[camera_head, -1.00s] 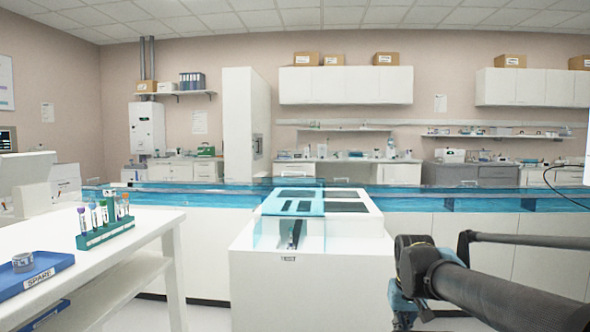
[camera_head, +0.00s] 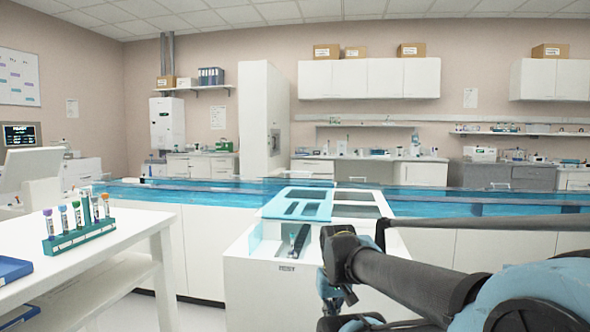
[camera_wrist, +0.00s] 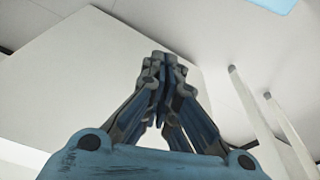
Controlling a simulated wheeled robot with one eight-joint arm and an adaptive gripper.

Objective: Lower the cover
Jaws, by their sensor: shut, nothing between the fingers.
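The cover (camera_head: 301,203) is a teal, slotted panel over the top of a white machine (camera_head: 270,286) in the head view. Clear teal side panes show below its near edge, and a dark upright part (camera_head: 300,240) sits in the opening under it. Whether the cover is hinged cannot be told. My gripper (camera_wrist: 163,62) is shut and empty in the wrist view, its fingertips together in front of a plain white surface. In the head view my gripper is low, beside the machine's right front, partly hidden by my own arm.
A white table (camera_head: 130,225) on the left holds a green rack (camera_head: 80,237) of several capped tubes and a blue tray (camera_head: 12,268). A long blue-sided track (camera_head: 450,200) runs behind the machine. Floor (camera_head: 200,312) shows between table and machine.

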